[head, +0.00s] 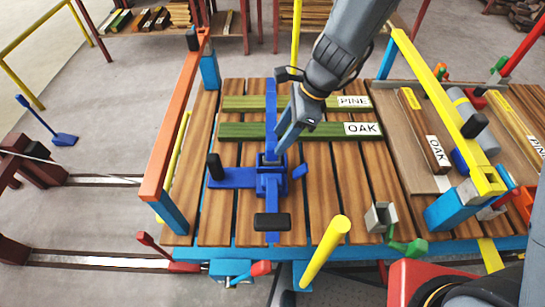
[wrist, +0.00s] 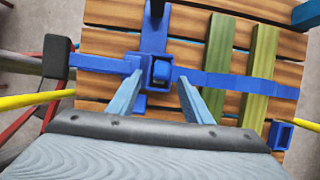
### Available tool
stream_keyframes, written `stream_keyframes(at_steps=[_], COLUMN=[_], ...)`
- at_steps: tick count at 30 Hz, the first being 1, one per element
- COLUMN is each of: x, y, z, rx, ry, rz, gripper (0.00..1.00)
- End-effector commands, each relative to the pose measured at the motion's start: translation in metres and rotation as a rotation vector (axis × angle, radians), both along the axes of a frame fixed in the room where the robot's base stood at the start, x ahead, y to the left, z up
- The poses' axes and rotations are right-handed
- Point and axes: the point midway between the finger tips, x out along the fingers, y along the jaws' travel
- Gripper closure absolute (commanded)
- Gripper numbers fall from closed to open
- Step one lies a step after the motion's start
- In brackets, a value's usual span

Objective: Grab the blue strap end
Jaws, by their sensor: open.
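A blue strap (head: 271,110) runs across the slatted wooden deck and over two green boards labelled PINE (head: 270,103) and OAK (head: 270,131). It meets a blue buckle (head: 271,184), also in the wrist view (wrist: 158,70). Past the buckle a blue tail ends in a black block (head: 272,221); this block shows at left in the wrist view (wrist: 57,57). A blue arm with a black knob (head: 214,167) reaches left from the buckle. My gripper (head: 281,150) is open above the buckle area; its pale blue fingers straddle the buckle's near side in the wrist view (wrist: 160,100). Nothing is between them.
An orange rail (head: 175,120) bounds the deck at left. A yellow post (head: 325,252) rises at the front. At right, a yellow rail (head: 445,110) crosses a tray with a brown OAK board (head: 424,130). The deck left of the buckle is mostly clear.

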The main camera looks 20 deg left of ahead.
Motion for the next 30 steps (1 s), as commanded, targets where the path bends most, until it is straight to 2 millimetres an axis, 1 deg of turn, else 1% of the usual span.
stream_keyframes(at_steps=[3, 8, 18, 21, 27, 28, 30], x=[-0.002, -0.004, -0.006, -0.006, -0.006, -0.006, -0.006], y=[0.005, 0.010, 0.025, 0.027, 0.027, 0.027, 0.027], z=[-0.013, -0.025, -0.062, -0.067, -0.067, -0.067, -0.067], rx=[-0.001, -0.002, -0.002, -0.001, -0.001, -0.001, -0.001], ry=[0.004, 0.003, 0.002, 0.001, 0.000, 0.000, 0.000], rz=[-0.003, -0.001, 0.001, 0.002, 0.001, 0.001, 0.001], gripper=[0.55, 0.55, 0.55, 0.55, 0.55, 0.56, 0.68])
